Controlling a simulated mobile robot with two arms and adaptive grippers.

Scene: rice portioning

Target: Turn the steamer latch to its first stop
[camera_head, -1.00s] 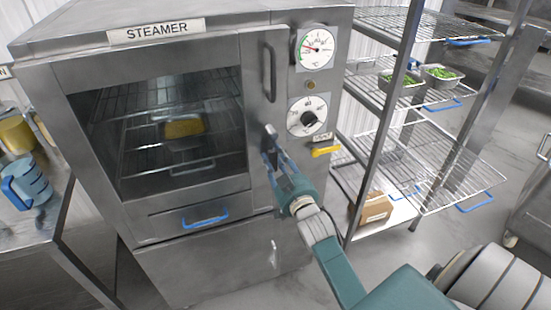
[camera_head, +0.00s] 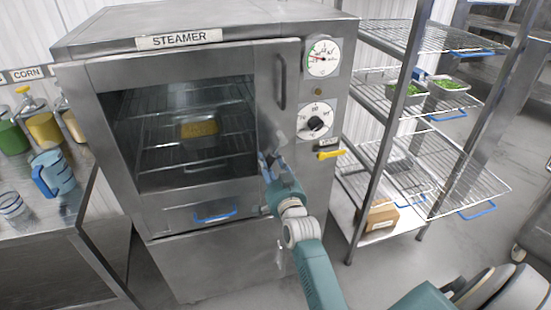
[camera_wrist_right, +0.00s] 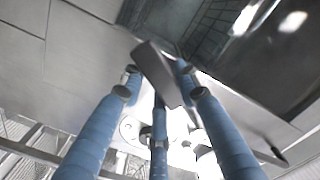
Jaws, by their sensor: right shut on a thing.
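The steamer (camera_head: 176,228) stands in the middle of the head view with its glass door (camera_head: 185,130) closed. A metal pan with yellow food (camera_head: 199,128) shows through the glass on a rack. My right gripper (camera_head: 267,165) is at the right edge of the door, below the vertical bar handle (camera_head: 280,82). In the right wrist view its blue fingers (camera_wrist_right: 158,85) are shut around the grey latch (camera_wrist_right: 158,73), which sits tilted between the fingertips. In the head view the fingers mostly hide the latch. My left gripper is not in view.
A gauge (camera_head: 322,58), a dial (camera_head: 315,121) and a yellow lever (camera_head: 330,154) are right of the door. A wire rack (camera_head: 437,110) with pans of green food stands further right. A counter (camera_head: 45,225) with a blue jug (camera_head: 53,172) is on the left.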

